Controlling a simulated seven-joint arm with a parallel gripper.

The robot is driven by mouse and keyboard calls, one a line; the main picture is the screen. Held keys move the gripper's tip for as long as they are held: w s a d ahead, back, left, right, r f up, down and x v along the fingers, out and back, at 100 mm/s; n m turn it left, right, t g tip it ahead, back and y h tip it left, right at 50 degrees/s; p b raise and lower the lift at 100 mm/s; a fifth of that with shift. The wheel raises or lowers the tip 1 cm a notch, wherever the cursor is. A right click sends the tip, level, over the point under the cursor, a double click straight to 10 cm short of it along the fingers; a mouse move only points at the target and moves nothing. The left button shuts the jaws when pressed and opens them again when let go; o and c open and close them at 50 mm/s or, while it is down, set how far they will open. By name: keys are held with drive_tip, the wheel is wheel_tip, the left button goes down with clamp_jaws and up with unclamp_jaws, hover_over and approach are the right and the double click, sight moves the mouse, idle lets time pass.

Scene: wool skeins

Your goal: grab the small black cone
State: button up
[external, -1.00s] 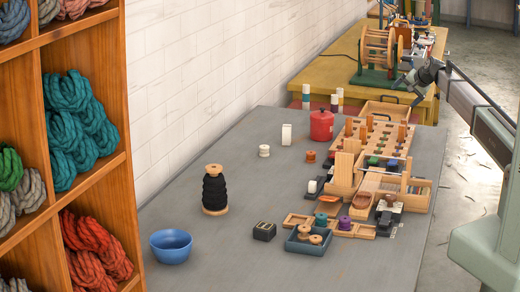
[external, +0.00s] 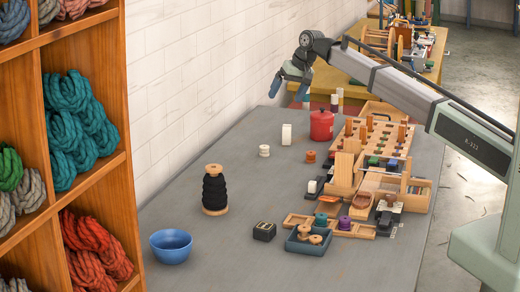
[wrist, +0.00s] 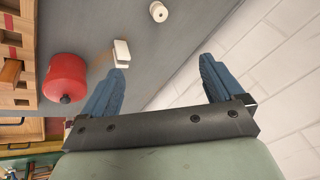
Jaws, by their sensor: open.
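The black cone (external: 214,192) is dark yarn wound on a wooden spool. It stands upright on the grey table, left of the middle in the external view, behind the blue bowl. It does not show in the wrist view. My gripper (external: 287,90) is in the air over the far end of the table near the white wall, well away from the cone. In the wrist view its two blue fingers (wrist: 160,90) are spread wide with nothing between them.
A blue bowl (external: 171,246) and a small black box (external: 264,231) stand near the cone. A red pot (external: 321,125), a white block (external: 286,134) and a white spool (external: 264,151) stand farther back. Wooden trays and racks (external: 380,150) fill the right side. Table around the cone is bare.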

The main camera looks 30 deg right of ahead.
drive_tip(key=s+a+n+g+h, duration=0.15)
drive_tip(key=s+a, duration=0.35)
drive_tip(key=a, duration=0.5)
drive_tip(key=s+a+n+g+y, duration=0.1)
drive_tip(key=s+a+n, duration=0.3)
drive_tip(key=a, duration=0.6)
drive_tip(key=r+n+g+h, duration=0.1)
drive_tip(key=n+g+h, duration=0.1)
drive_tip(key=n+h, duration=0.15)
hover_over(214, 175)
drive_tip(key=w, duration=0.2)
drive_tip(key=y, duration=0.1)
drive_tip(key=shift+n+t, duration=0.25)
drive_tip(key=shift+n, duration=0.05)
drive_tip(key=f, duration=0.9)
drive_tip(key=s+f, duration=0.1)
drive_tip(key=f, duration=0.3)
drive_tip(key=shift+d+f, duration=0.2)
drive_tip(key=shift+f, duration=0.1)
drive_tip(key=c, duration=1.3)
